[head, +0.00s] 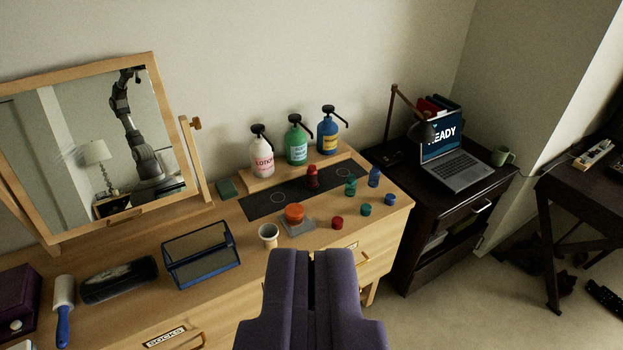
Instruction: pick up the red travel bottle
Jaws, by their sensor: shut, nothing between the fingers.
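The red travel bottle (312,178) stands upright on a dark mat (262,205) on the wooden dresser top, in front of the pump bottles. A small green bottle (350,185) and a small blue bottle (374,176) stand to its right. Loose red (337,222), green (366,210) and blue (389,199) caps lie nearer the dresser's front edge. My gripper (312,256) is at the bottom middle, below the red bottle in the picture and apart from it. Its purple fingers are shut and empty.
Lotion (262,155), green (297,145) and blue (327,135) pump bottles stand on a raised shelf behind. An orange lidded jar (294,212) on a grey plate and a white cup (268,235) stand nearer me. A mirror (155,62) and blue-edged box (202,277) are left.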

